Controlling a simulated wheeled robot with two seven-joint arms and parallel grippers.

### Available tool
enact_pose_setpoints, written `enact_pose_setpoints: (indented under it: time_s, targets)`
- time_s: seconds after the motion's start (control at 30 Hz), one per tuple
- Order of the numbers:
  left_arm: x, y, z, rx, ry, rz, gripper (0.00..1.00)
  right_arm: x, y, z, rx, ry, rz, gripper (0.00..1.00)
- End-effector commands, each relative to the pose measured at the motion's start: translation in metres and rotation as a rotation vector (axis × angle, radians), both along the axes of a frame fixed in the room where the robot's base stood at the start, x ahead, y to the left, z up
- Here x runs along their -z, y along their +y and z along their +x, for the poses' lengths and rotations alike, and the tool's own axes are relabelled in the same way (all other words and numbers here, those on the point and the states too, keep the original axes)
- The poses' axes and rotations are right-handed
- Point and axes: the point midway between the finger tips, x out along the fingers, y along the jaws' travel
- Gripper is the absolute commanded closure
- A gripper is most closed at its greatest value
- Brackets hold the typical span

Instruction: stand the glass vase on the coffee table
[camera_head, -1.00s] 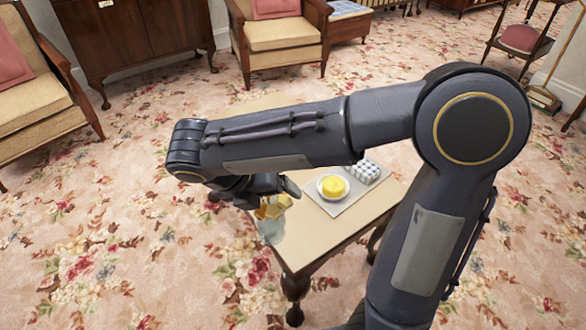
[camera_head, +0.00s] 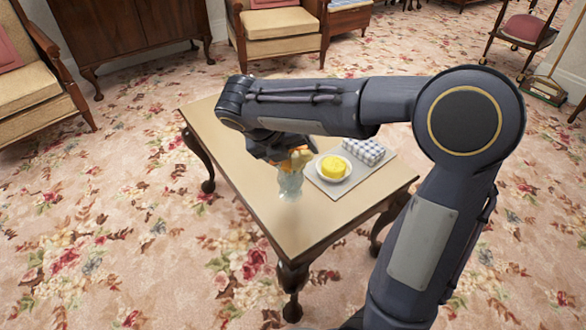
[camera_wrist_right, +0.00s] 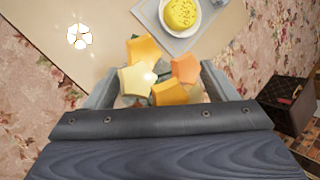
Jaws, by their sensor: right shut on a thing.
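The pale, see-through glass vase (camera_head: 290,184) is upright, over or on the coffee table (camera_head: 225,140). I cannot tell whether its base touches the top. Yellow and orange star-shaped pieces show at its mouth, and in the right wrist view they (camera_wrist_right: 160,72) hide most of the glass. My right gripper (camera_head: 284,158) is shut on the vase near its top. In the right wrist view its two fingers (camera_wrist_right: 158,88) stand on either side of the vase. My left gripper is not in view.
A grey tray (camera_head: 345,190) beside the vase holds a white plate with a yellow round item (camera_head: 334,167) and a checked item (camera_head: 364,151). The table's left part is bare. Armchairs (camera_head: 279,38) and a wooden cabinet (camera_head: 130,35) stand behind on the flowered carpet.

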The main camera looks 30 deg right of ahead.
Motion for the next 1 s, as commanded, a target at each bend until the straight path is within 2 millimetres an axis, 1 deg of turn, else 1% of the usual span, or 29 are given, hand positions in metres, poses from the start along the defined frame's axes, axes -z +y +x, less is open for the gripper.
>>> enact_pose_setpoints:
  time_s: [0.13,0.23,0.3,0.37,0.77,0.8,0.93,0.97,1.0]
  targets:
    - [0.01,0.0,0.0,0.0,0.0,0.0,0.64,0.013,-0.006,0.006,0.003,-0.002,0.0,0.59]
    - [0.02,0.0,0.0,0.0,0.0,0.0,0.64,0.029,-0.014,0.013,0.004,0.001,0.0,0.59]
    - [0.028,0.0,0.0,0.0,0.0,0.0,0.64,0.042,-0.012,0.012,0.0,0.0,0.0,0.59]
    - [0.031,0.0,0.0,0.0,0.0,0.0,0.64,0.049,-0.012,0.012,0.0,-0.001,0.0,0.59]
    - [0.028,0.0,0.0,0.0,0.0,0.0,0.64,0.051,-0.012,0.012,0.001,-0.002,0.0,0.59]
    - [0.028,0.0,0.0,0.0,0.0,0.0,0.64,0.053,-0.012,0.012,0.002,-0.001,0.0,0.2]
    - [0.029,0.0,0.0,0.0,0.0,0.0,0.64,0.052,-0.012,0.011,0.002,-0.001,0.0,0.03]
    - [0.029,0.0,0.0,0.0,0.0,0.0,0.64,0.052,-0.012,0.011,0.002,-0.001,0.0,0.0]
    - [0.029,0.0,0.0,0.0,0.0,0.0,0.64,0.052,-0.012,0.011,0.002,-0.001,0.0,0.0]
